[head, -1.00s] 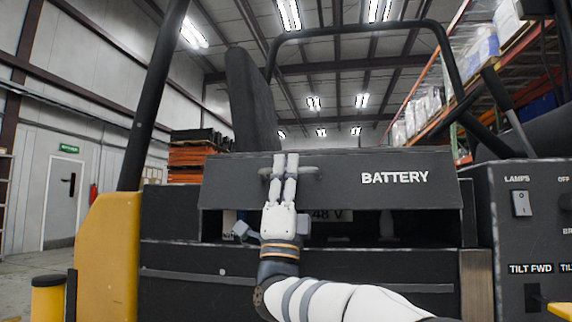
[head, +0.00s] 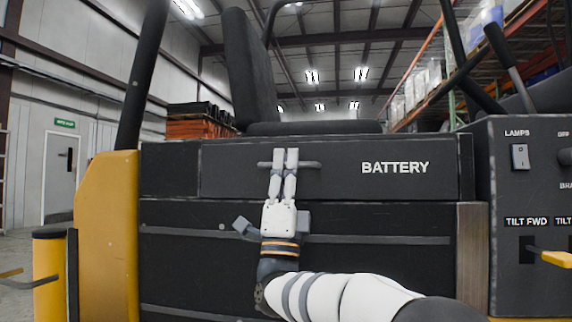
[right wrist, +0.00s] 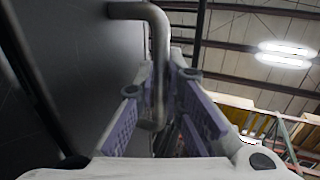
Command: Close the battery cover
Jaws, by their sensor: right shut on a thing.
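The battery cover (head: 400,188) is a dark panel with white BATTERY lettering. It stands upright across the front of the compartment, in line with the dark body (head: 380,265) below, and no opening shows under its lower edge. Its grey bar handle (head: 313,164) is on its left half. My right gripper (head: 284,160) reaches up from below and is shut on the handle. In the right wrist view the handle (right wrist: 160,45) passes between the two fingers, beside the dark cover face (right wrist: 75,60). My left gripper is not in view.
The black seat (head: 250,70) rises behind the cover. The control panel (head: 520,190) with a lamps switch and tilt lever stands at right. A yellow body post (head: 108,225) is at left. Open floor (head: 20,260) shows at far left.

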